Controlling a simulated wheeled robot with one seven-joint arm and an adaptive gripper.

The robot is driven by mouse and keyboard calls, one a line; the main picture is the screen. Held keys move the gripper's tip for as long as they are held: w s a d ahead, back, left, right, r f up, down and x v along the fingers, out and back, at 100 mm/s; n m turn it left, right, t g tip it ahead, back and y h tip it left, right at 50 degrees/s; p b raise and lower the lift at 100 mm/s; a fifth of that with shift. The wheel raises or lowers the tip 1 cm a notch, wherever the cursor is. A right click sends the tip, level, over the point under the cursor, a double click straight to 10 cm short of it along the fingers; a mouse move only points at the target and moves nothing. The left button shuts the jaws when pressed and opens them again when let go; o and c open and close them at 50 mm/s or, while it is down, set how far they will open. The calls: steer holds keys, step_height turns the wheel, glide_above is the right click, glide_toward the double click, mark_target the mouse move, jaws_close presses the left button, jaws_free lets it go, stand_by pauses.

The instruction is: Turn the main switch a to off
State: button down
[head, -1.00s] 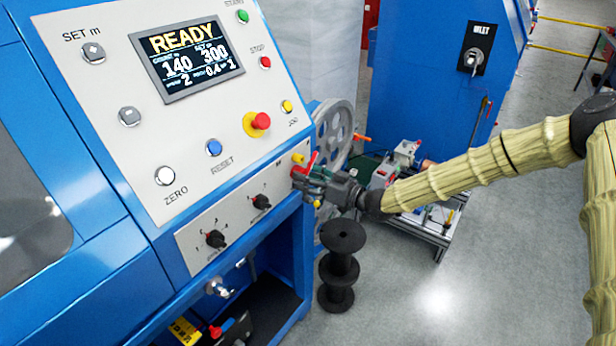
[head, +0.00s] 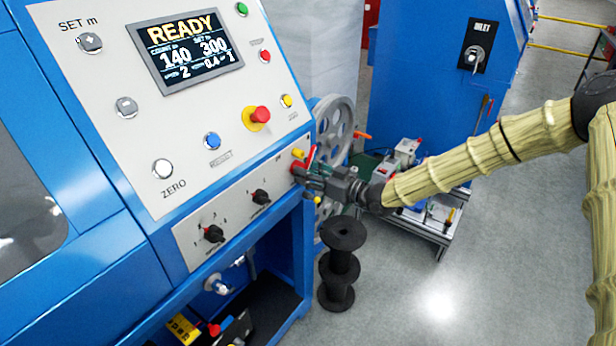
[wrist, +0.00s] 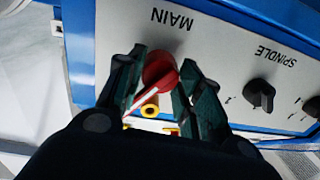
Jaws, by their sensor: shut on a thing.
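The main switch (head: 311,155) is a red rotary handle at the right end of the lower control strip, with a yellow part beside it. In the wrist view the red main switch (wrist: 158,70) sits below the upside-down word MAIN. Its handle has a white stripe and slants toward the lower left of that picture. My gripper (head: 306,173) reaches in from the right, with its dark green fingers on both sides of the switch. My gripper (wrist: 162,80) is shut on the handle. The fingers hide part of the switch and its position marks.
Black knobs (head: 261,197) sit left of the switch on the strip; the spindle knob (wrist: 260,93) shows nearby. A red stop button (head: 257,117) is above. Black spools (head: 342,262) stand below my gripper, and a grey wheel (head: 335,120) is behind it. Floor at right is open.

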steer(key=n+b, duration=0.4)
steer(key=shift+f, duration=0.15)
steer(key=shift+n+b, duration=1.25)
steer(key=shift+n, duration=0.15)
steer(key=shift+r, duration=0.2)
steer(key=c, duration=0.9)
jaws_free()
steer(key=shift+c, duration=0.2)
steer(key=v, duration=1.2)
steer(key=shift+s, duration=0.15)
steer(key=shift+r, duration=0.1)
steer(key=shift+c, duration=0.3)
